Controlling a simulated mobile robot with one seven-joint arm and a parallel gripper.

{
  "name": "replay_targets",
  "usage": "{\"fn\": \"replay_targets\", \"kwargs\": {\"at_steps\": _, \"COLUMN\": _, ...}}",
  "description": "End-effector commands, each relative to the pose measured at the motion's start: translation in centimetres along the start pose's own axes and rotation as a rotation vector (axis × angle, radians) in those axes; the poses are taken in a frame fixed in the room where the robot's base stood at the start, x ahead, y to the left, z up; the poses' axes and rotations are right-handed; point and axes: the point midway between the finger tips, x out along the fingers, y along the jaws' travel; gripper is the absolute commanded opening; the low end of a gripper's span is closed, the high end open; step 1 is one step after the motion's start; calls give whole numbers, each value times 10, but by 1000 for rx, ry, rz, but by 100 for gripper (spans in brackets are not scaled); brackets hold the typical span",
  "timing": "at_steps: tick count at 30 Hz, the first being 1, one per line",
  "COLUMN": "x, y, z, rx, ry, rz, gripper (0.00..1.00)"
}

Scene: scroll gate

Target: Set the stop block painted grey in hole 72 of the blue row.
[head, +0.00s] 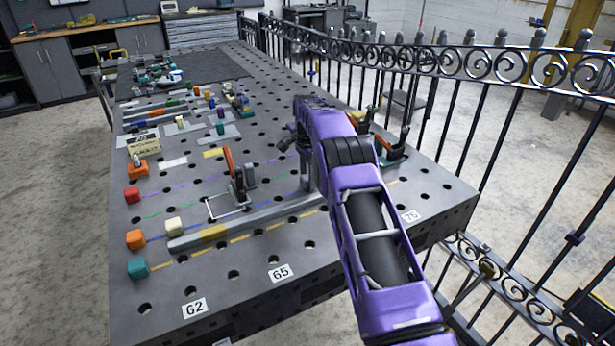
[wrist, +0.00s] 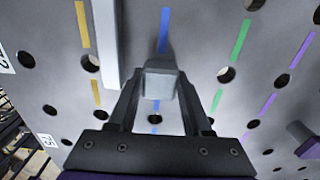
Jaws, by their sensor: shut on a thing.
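The grey stop block (wrist: 160,80) is held between the fingers of my gripper (wrist: 158,92) in the wrist view. My gripper is shut on it. The block is over the blue row, between two blue dashes (wrist: 164,30). It covers the board just below it, so I cannot tell whether it is in a hole or above one. A number tag (wrist: 5,62), partly cut off at the left edge, lines up roughly with the block's column. In the head view my purple arm mostly hides the gripper and block. The hole board (head: 160,300) shows there.
A light grey bar (wrist: 105,45) lies close left of the block; it also shows in the head view (head: 260,221). An orange-handled clamp (head: 236,180) stands by it. Coloured cubes (head: 137,268) line the board's left side. The iron gate (head: 480,140) runs along the right.

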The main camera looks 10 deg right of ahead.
Motion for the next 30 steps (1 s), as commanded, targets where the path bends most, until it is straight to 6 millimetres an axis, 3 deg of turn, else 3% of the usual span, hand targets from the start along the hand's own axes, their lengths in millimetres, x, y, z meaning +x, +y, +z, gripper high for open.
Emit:
{"fn": "replay_targets", "kwargs": {"at_steps": 15, "x": 10, "y": 0, "z": 0, "rx": 0, "ry": 0, "rz": -1, "gripper": 0}}
{"fn": "replay_targets", "kwargs": {"at_steps": 16, "x": 10, "y": 0, "z": 0, "rx": 0, "ry": 0, "rz": -1, "gripper": 51}}
{"fn": "replay_targets", "kwargs": {"at_steps": 21, "x": 10, "y": 0, "z": 0, "rx": 0, "ry": 0, "rz": -1, "gripper": 82}}
{"fn": "replay_targets", "kwargs": {"at_steps": 30, "x": 11, "y": 0, "z": 0, "rx": 0, "ry": 0, "rz": 1, "gripper": 84}}
